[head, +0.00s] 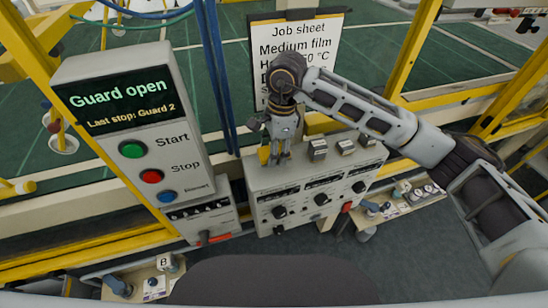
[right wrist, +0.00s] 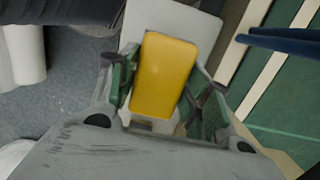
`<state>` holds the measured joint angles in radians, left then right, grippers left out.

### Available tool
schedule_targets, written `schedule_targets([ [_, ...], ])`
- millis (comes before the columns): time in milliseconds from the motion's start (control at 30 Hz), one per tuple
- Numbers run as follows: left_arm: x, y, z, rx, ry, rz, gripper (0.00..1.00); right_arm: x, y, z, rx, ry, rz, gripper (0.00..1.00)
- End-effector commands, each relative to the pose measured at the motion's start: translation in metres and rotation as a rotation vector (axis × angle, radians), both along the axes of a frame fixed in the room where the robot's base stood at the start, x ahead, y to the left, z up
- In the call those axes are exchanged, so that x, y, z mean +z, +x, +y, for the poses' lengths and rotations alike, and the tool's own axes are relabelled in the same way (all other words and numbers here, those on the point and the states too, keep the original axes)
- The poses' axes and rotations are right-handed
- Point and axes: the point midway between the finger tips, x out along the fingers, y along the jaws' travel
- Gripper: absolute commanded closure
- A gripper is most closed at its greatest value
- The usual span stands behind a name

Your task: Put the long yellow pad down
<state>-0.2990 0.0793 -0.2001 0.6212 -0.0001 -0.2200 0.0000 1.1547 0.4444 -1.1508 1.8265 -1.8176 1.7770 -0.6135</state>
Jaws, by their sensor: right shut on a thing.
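The long yellow pad (right wrist: 165,75) lies between the two green-lined fingers of my right gripper (right wrist: 160,88) in the right wrist view, and the gripper is shut on it. In the head view my right gripper (head: 275,157) points down at the left end of the grey control box (head: 253,186). Only a small yellow part of the pad (head: 264,155) shows there, beside the fingers. I cannot tell whether the pad touches the box top. My left gripper is not in view.
Several small blocks, one of them a dark-topped block (head: 318,150), stand along the box top to the right of my gripper. A taller panel (head: 130,130) reading "Guard open" stands to the left. A job sheet (head: 300,45) and blue cables (head: 216,70) are behind.

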Motion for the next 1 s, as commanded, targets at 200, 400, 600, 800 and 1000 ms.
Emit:
schedule_targets([
  [200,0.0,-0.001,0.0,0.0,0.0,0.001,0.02,-0.003,0.0,0.0,0.0,0.0,-0.001,0.76],
  [400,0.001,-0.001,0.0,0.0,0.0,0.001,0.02,-0.004,0.0,0.0,0.0,0.0,0.0,0.76],
  [600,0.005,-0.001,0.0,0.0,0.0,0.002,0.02,-0.018,0.0,0.0,-0.001,0.001,0.001,0.76],
  [800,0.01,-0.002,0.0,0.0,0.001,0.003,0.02,-0.037,0.0,0.0,0.0,0.001,0.001,0.76],
  [1000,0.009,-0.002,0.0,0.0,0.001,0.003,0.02,-0.04,0.0,0.0,0.001,0.0,-0.001,0.76],
])
